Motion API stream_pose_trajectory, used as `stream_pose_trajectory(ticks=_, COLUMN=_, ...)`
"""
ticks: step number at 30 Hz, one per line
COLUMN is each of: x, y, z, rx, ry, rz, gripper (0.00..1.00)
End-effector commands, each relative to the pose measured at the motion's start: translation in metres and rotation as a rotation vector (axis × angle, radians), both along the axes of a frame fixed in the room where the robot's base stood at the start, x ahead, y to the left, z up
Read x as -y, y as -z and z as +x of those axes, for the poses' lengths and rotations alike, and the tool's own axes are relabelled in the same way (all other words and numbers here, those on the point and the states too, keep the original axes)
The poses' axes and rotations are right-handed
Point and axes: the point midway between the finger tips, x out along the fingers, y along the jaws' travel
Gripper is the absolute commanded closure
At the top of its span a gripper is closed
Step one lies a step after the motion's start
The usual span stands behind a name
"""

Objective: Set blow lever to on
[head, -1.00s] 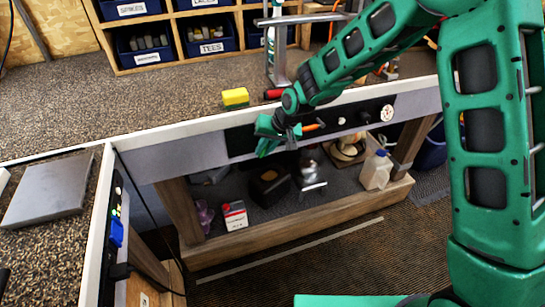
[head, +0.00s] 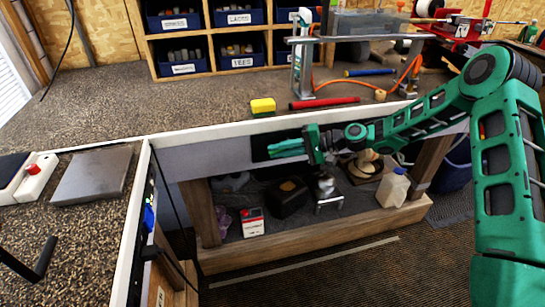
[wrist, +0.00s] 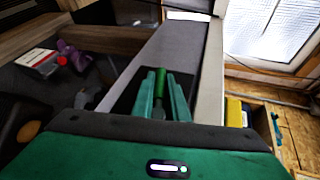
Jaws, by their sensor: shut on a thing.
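My gripper (head: 275,148) is at the black panel (head: 259,139) on the bench's front edge, with its fingers pointing left along the panel. In the wrist view my gripper (wrist: 161,90) is shut on a green handle (wrist: 160,80) standing between the two fingers; I take it to be the blow lever. The panel (wrist: 122,101) shows dark beside the fingers there. In the head view the lever is hidden by my gripper, and no on or off marking is readable.
A yellow sponge (head: 262,107) and a red-handled tool (head: 324,103) lie on the bench top just above. The floor in front is clear.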

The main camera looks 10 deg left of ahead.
Motion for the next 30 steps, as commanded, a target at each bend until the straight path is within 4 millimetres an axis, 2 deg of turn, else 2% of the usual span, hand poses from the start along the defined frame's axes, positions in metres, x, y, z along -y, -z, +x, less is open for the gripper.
stream_pose_trajectory(ticks=1, x=0.007, y=0.003, z=0.006, rx=-0.014, ry=0.016, rz=0.028, gripper=1.00)
stream_pose_trajectory(ticks=12, x=0.001, y=-0.005, z=0.005, rx=-0.083, ry=0.011, rz=0.214, gripper=1.00)
stream_pose_trajectory(ticks=30, x=-0.002, y=-0.008, z=0.003, rx=-0.103, ry=0.007, rz=0.262, gripper=1.00)
